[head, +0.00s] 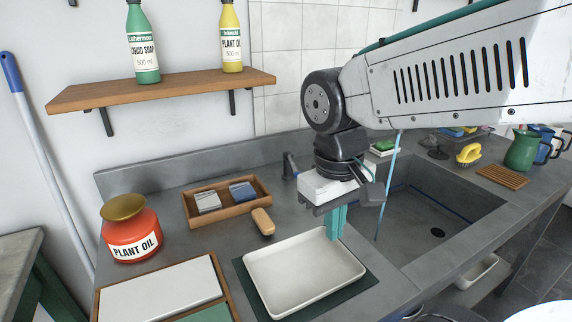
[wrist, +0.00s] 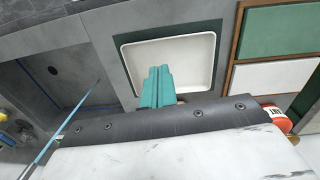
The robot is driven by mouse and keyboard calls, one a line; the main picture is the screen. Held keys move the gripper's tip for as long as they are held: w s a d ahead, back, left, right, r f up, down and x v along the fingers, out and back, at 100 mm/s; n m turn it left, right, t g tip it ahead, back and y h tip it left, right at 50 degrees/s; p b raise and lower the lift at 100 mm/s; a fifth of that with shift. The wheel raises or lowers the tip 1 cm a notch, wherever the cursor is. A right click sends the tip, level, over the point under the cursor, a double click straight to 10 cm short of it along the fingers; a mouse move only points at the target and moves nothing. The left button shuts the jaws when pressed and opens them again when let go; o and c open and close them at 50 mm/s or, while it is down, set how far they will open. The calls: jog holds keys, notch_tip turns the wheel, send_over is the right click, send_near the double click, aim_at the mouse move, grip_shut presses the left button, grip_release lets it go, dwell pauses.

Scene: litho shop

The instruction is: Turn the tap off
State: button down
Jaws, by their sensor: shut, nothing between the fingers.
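My gripper (head: 336,222) points down with its teal fingers together and nothing between them. In the head view its fingertips overlap the back right edge of the white tray. In the wrist view the fingers (wrist: 157,85) show in front of the same tray. A dark upright fitting (head: 288,166), perhaps part of the tap, stands at the back of the counter, left of my wrist. My arm hides much of the area behind it, so the tap's handle and spout are not clear. A thin pale blue line (head: 388,185), water or a rod, runs down by the sink (head: 450,215).
The white tray (head: 305,292) lies on a green mat in front. A wooden tray (head: 190,215) with two blocks, a wooden-handled item (head: 263,221) and a red plant oil pot (head: 131,240) stand left. A shelf (head: 165,90) with bottles hangs above. Jugs (head: 522,150) stand far right.

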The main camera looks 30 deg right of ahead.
jog(key=w+h, duration=0.2)
jog(key=w, duration=0.9)
jog(key=m+t+h, duration=0.3)
jog(key=m+h, duration=0.1)
jog(key=m, duration=0.1)
send_near(292, 163)
jog(key=s+a+r, duration=0.2)
jog(key=a+r, duration=0.1)
jog(key=a, duration=0.5)
jog(key=w+d+f, duration=0.1)
jog(key=d+f, duration=0.8)
jog(key=shift+d+m, duration=0.2)
jog(key=shift+m, duration=0.1)
jog(key=shift+s+d+n+t+y, duration=0.15)
jog(key=shift+s+d+n, duration=0.1)
jog(key=shift+d+n, duration=0.35)
jog(key=shift+s+d+n+t+y, duration=0.1)
jog(key=shift+s+d+n+t, duration=0.15)
jog(key=shift+d, duration=0.5)
jog(key=shift+s+d+n+t+y, duration=0.15)
jog(key=shift+s+d+n, duration=0.25)
jog(key=shift+d, duration=0.3)
jog(key=shift+w, duration=0.1)
